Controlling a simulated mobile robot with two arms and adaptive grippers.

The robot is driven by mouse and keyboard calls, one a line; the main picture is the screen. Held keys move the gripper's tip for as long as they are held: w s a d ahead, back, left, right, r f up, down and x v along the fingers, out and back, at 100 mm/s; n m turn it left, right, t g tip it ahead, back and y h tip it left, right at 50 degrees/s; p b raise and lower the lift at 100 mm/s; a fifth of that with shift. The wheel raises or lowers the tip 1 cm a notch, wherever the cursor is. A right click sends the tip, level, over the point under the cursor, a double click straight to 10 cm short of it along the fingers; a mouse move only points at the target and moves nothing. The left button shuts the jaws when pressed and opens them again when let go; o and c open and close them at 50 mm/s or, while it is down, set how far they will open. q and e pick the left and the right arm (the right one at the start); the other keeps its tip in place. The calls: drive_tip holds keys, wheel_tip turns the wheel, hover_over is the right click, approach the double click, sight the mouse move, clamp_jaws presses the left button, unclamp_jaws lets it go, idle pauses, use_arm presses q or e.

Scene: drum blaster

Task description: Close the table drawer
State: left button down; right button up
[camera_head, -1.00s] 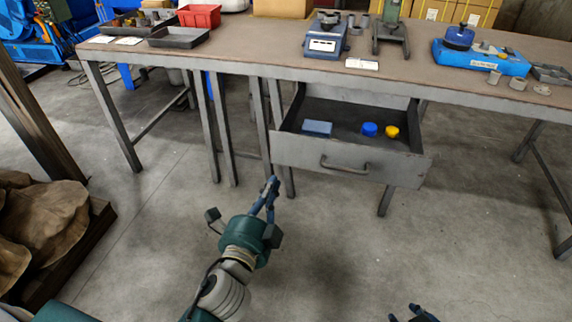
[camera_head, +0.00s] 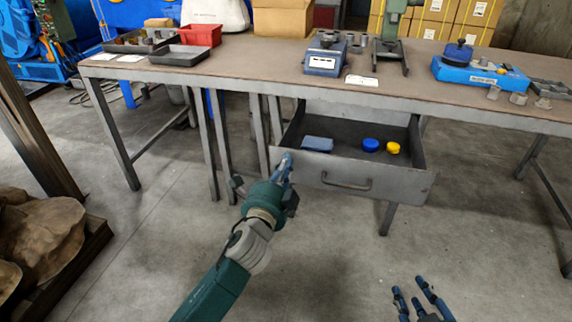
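The table drawer (camera_head: 400,183) is grey metal and stands pulled out under the worktable, with a bar handle (camera_head: 346,184) on its front. Inside lie a blue box (camera_head: 317,144), a blue round cap (camera_head: 370,145) and a yellow one (camera_head: 393,148). My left gripper (camera_head: 284,168) is at the left end of the drawer front, its fingers close together. I cannot tell if it touches the front or whether a gap is left between the fingers. My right gripper (camera_head: 413,292) is at the bottom, fingers spread, with nothing between them, well in front of the drawer.
The worktable (camera_head: 250,62) carries a red bin (camera_head: 199,35), a dark tray (camera_head: 178,55), a blue scale (camera_head: 325,58) and a blue device (camera_head: 478,72). Table legs stand left of the drawer. Brown sacks (camera_head: 40,235) lie at lower left. The floor in front is clear.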

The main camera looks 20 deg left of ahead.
use_arm(q)
drive_tip(key=shift+w, duration=0.35)
use_arm(e)
drive_tip(key=shift+w+a+r, duration=0.15)
drive_tip(key=shift+w+r, duration=0.1)
drive_tip(key=shift+r, duration=0.15)
use_arm(q)
drive_tip(key=shift+w, duration=0.1)
